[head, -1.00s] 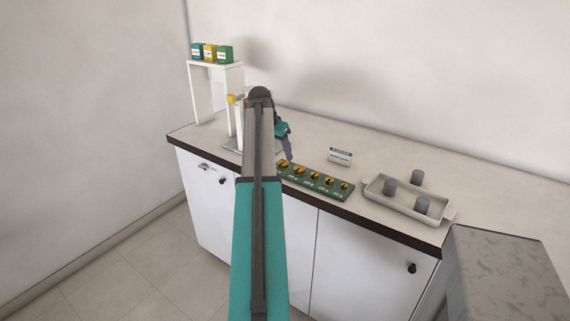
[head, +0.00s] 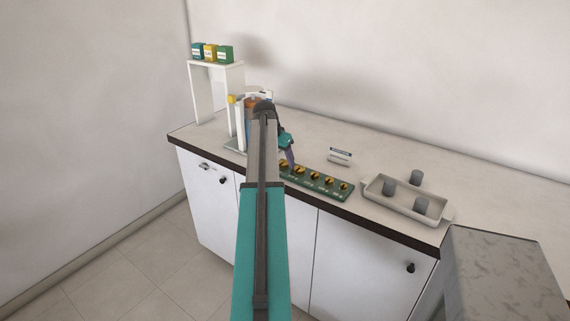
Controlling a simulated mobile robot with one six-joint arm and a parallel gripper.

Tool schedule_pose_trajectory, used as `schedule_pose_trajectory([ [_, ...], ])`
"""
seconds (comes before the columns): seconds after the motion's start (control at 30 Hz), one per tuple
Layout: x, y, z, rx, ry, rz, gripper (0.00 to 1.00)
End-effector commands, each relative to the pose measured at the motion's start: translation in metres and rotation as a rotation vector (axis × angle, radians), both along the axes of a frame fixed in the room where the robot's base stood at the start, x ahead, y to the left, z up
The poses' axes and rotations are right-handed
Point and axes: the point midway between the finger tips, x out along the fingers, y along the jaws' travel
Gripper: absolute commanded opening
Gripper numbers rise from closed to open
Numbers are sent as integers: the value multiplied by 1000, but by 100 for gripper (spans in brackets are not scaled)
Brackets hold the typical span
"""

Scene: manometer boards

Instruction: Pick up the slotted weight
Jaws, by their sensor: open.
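Several small brass-coloured round pieces with dark marks, which look like slotted weights (head: 314,175), sit in a row on a green labelled board (head: 338,194) near the counter's front edge. My gripper (head: 292,165), with purple fingers, points down at the board's left end, close to the leftmost pieces. It looks empty. The gap between the fingers is too small to make out, and I cannot tell whether they touch a piece. My arm hides what lies left of the board's end.
A pale tray (head: 374,198) with grey cylinders (head: 389,186) stands at right, with another grey cylinder (head: 416,177) at its back edge. A small sign (head: 340,155) stands behind the board. A white stand (head: 215,68) with coloured boxes is at left. A grey block (head: 505,270) is front right.

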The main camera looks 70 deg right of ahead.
Motion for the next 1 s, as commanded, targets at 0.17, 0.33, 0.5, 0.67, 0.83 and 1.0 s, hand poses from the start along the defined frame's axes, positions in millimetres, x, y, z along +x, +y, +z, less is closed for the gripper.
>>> schedule_pose_trajectory([
  [0.17,0,0,0,0,0,0,57],
  [0.33,0,0,0,0,0,0,29],
  [0.5,0,0,1,-1,0,0,4],
  [0.67,0,0,1,-1,0,0,4],
  [0.83,0,0,3,-1,0,0,4],
  [1.0,0,-1,11,-2,0,-1,4],
])
